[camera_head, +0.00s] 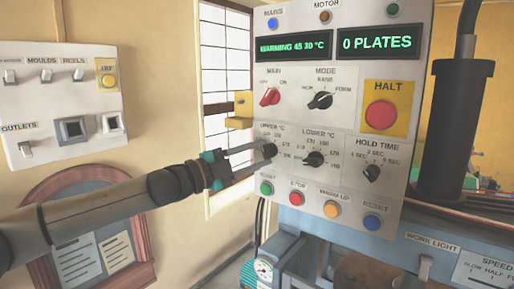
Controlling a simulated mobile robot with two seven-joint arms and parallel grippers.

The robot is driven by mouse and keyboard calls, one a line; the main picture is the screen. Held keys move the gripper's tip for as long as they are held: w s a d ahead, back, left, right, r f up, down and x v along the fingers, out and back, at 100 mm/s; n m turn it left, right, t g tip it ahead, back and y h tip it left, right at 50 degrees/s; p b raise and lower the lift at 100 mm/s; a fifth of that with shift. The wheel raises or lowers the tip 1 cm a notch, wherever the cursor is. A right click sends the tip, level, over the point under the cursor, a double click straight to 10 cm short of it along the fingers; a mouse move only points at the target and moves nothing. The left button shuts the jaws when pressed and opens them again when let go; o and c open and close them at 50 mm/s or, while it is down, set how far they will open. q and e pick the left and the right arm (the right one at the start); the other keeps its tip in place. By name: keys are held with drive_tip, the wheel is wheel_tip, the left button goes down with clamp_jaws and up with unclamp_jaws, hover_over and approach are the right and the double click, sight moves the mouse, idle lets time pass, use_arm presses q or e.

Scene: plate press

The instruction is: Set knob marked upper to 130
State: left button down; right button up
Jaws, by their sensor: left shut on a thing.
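The knob marked upper (270,151) is a small black knob on the left side of the grey control panel (345,75), under the label "UPPER °C". My left gripper (265,151) comes in from the left and is shut on this knob. The gripper covers part of the scale, so the knob's setting cannot be read. Beside it on the right is the black lower knob (313,159). The display (293,46) reads "WARMING 45 30 °C". My right gripper is not in view.
Close by are the red main switch (270,97), the mode knob (320,100), the hold time knob (371,173) and the red halt button (381,114). Coloured buttons, including a green one (266,188), sit just below. A wall switch panel (60,105) is at left.

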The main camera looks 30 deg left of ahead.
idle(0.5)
use_arm(q)
drive_tip(key=shift+c, duration=2.2)
unclamp_jaws()
drive_tip(key=shift+s+a+f+b, duration=0.15)
drive_tip(key=shift+a+b, duration=0.05)
drive_tip(key=shift+b, duration=0.4)
drive_tip(key=b+v, duration=1.4)
drive_tip(key=b, duration=0.3)
drive_tip(key=shift+s+b, duration=0.35)
drive_tip(key=shift+s, duration=0.05)
